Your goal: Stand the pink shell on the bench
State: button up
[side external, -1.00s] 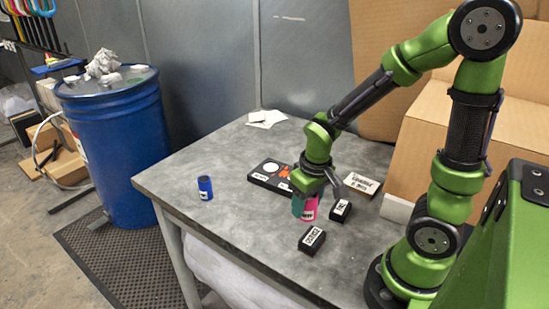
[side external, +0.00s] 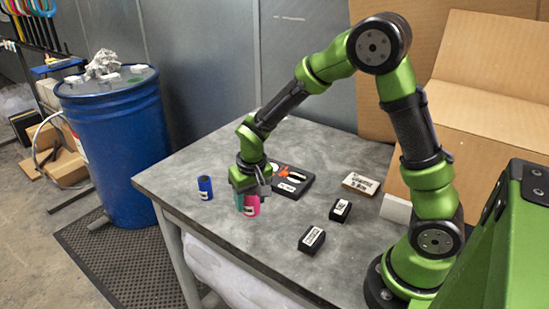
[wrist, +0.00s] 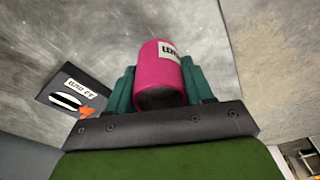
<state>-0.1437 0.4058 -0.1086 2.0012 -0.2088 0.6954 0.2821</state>
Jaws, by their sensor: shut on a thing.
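The pink shell (side external: 252,205) is a short pink cylinder with a white label. My gripper (side external: 245,199) is shut on it, with its teal fingers on either side. In the side view the shell looks upright, low over the left part of the bench (side external: 215,240). I cannot tell whether its base touches the bench top. In the wrist view the pink shell (wrist: 163,75) sits between the teal fingers (wrist: 160,85), with its dark end facing the camera and its label at the upper right.
A blue cylinder (side external: 205,188) stands just left of my gripper. A black board (side external: 290,182) with orange and white marks lies behind it to the right. Black labelled blocks (side external: 311,240) (side external: 340,210) and a brown labelled box (side external: 361,183) lie further right. The front left bench is clear.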

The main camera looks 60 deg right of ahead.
aim_at(245, 206)
jog(key=shift+w, duration=0.75)
jog(key=shift+w+f, duration=0.2)
jog(key=shift+f, duration=1.6)
jog(key=shift+f, duration=0.15)
jog(key=o, duration=1.1)
